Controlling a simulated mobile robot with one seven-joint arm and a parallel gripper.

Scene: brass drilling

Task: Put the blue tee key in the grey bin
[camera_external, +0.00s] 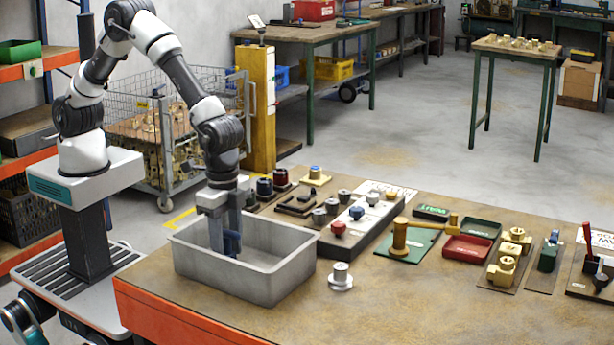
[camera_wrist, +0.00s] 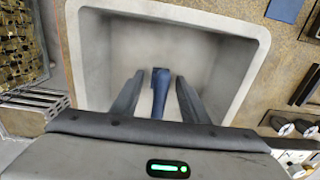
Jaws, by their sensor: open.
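The grey bin (camera_external: 240,275) stands at the near left end of the bench. It also fills the upper middle of the wrist view (camera_wrist: 90,60). My gripper (camera_external: 225,248) points down into it, with the fingers below the rim. In the wrist view my gripper (camera_wrist: 160,78) is open, one finger on each side of the blue tee key (camera_wrist: 160,92). The key (camera_external: 232,243) is inside the bin's walls, with gaps to the fingers. I cannot tell whether it rests on the floor of the bin. Its lower part is hidden.
A flanged metal part (camera_external: 341,277) stands on the bench just right of the bin. A dark rack with red and blue knobs (camera_external: 357,225) lies behind it. Several brass parts and trays stand further right. The front right of the bench is clear.

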